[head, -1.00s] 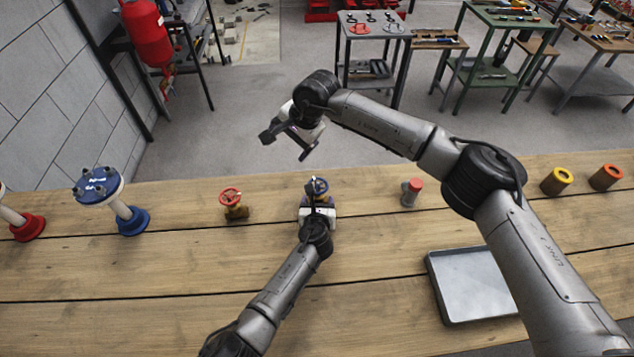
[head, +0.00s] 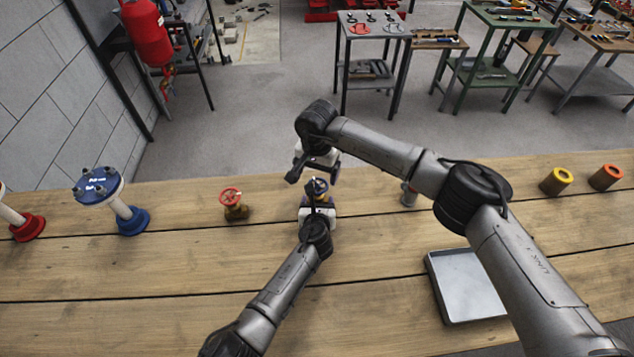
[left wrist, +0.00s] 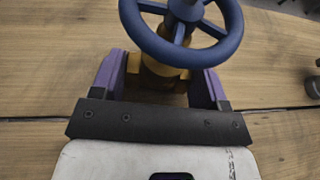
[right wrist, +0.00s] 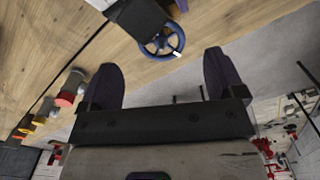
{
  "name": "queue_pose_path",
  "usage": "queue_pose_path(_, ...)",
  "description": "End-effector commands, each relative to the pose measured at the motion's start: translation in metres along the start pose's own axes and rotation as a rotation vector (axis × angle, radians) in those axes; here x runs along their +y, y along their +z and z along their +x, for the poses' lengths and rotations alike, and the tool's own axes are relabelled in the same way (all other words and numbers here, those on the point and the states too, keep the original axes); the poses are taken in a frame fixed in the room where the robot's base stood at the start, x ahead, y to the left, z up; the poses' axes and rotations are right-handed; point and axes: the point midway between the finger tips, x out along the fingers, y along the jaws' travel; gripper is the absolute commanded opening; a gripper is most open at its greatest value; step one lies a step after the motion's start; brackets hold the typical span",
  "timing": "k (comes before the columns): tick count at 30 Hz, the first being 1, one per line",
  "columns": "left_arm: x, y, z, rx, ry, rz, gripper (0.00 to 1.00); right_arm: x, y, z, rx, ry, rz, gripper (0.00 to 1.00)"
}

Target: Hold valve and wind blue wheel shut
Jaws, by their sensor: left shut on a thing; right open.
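The valve with the blue wheel (head: 316,186) stands on the wooden bench. In the left wrist view the blue wheel (left wrist: 183,30) sits on top of the brass valve body (left wrist: 160,72). My left gripper (head: 316,205) is shut on the valve body, one purple finger on each side, below the wheel. My right gripper (head: 314,178) is open and empty, close above and behind the wheel in the head view. In the right wrist view the blue wheel (right wrist: 161,42) is beyond the fingertips of my right gripper (right wrist: 160,75), between them and apart from both.
A brass valve with a red wheel (head: 233,203) stands to the left. A blue flanged pipe piece (head: 115,200) stands further left. A grey tray (head: 465,287) lies at the right.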

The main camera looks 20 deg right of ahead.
Motion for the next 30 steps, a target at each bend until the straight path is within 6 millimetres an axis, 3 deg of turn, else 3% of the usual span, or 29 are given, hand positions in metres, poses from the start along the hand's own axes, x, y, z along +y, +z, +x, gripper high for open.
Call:
queue_pose_path(3, -0.001, 0.002, 0.0, -0.002, -0.001, 0.0, 0.23, 0.0, 0.0, 0.019, -0.003, 0.001, 0.001, 0.88)
queue_pose_path(9, -0.001, 0.002, 0.0, -0.003, -0.001, 0.0, 0.23, 0.0, 0.0, 0.04, -0.002, 0.0, 0.001, 0.88)
queue_pose_path(24, -0.001, 0.002, 0.0, -0.003, -0.001, 0.0, 0.23, 0.0, 0.0, 0.05, 0.0, -0.001, 0.001, 0.88)
queue_pose_path(30, -0.001, 0.002, 0.0, -0.002, -0.001, 0.0, 0.23, 0.0, 0.0, 0.05, 0.0, -0.001, 0.001, 0.69)
